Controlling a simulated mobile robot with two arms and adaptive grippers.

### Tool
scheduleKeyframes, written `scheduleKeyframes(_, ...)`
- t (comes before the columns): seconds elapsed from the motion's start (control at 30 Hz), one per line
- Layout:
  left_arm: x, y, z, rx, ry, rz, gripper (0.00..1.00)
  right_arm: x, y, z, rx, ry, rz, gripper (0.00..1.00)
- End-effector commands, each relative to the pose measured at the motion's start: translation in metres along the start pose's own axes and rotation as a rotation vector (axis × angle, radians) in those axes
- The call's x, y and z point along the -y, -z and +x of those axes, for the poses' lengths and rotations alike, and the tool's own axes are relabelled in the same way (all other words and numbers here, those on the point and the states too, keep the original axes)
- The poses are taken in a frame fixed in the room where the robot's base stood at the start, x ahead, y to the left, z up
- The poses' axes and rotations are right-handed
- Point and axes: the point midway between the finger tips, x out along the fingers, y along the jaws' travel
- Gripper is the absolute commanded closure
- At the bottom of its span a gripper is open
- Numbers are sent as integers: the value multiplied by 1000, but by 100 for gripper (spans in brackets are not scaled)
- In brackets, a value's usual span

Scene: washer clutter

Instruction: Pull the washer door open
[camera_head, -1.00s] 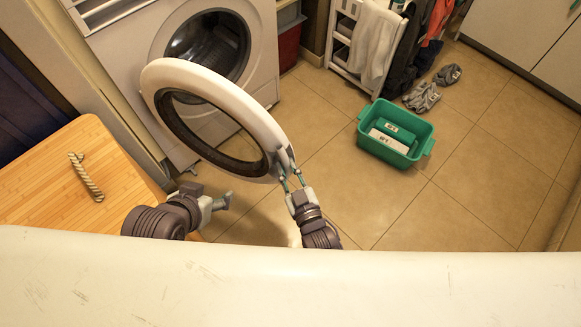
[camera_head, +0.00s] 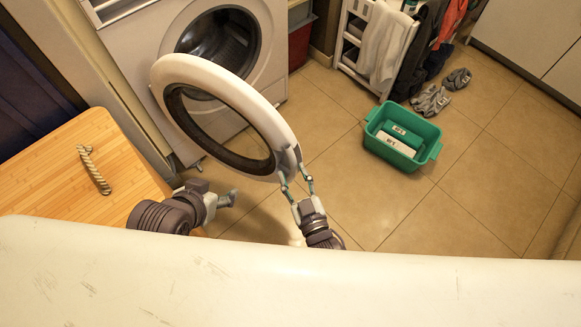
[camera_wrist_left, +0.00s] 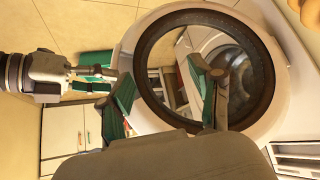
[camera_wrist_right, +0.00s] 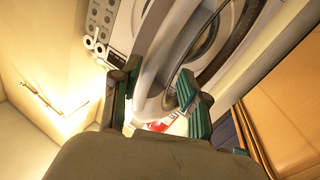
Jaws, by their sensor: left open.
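The washer door (camera_head: 272,118) is a white ring with a dark-edged round window, swung well out from the white washer (camera_head: 140,50). The dark drum opening (camera_head: 220,40) shows behind it. My right gripper (camera_head: 298,184) is at the door's lower right rim. In the right wrist view its fingers (camera_wrist_right: 155,98) stand on either side of the white rim (camera_wrist_right: 150,72); whether both press on it is unclear. My left gripper (camera_head: 232,198) is open and empty, left of the right one and below the door. In the left wrist view, the door (camera_wrist_left: 138,38) stands beyond its spread fingers (camera_wrist_left: 165,88).
A wooden tabletop (camera_head: 50,165) with a twisted rope piece (camera_head: 95,170) is at the left. A green bin (camera_head: 430,151) with white-labelled boxes sits on the tiled floor. A white rack (camera_head: 352,65) with hanging clothes and grey shoes (camera_head: 431,101) stand behind. Floor at the right is clear.

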Motion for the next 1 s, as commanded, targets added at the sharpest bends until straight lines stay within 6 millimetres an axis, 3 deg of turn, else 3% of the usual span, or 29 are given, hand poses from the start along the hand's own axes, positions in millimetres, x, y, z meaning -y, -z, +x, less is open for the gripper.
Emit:
scheduleKeyframes(0.2, 0, 0, 0, -1, -1, 0, 36, 1, -3, -51, 10, 2, 2, 56)
scheduleKeyframes(0.4, 0, 0, 0, -1, -1, 0, 36, 1, -3, -82, 10, 2, 3, 56)
scheduleKeyframes(0.6, 0, 0, 0, -1, -1, 0, 36, 1, -3, -94, 10, 2, 3, 56)
scheduleKeyframes(0.83, -1, 0, 0, -1, -1, 0, 36, 1, -3, -94, 10, 2, 3, 56)
scheduleKeyframes(1.0, -1, 0, 0, -1, -1, 0, 64, 1, -3, -94, 10, 2, 3, 56)
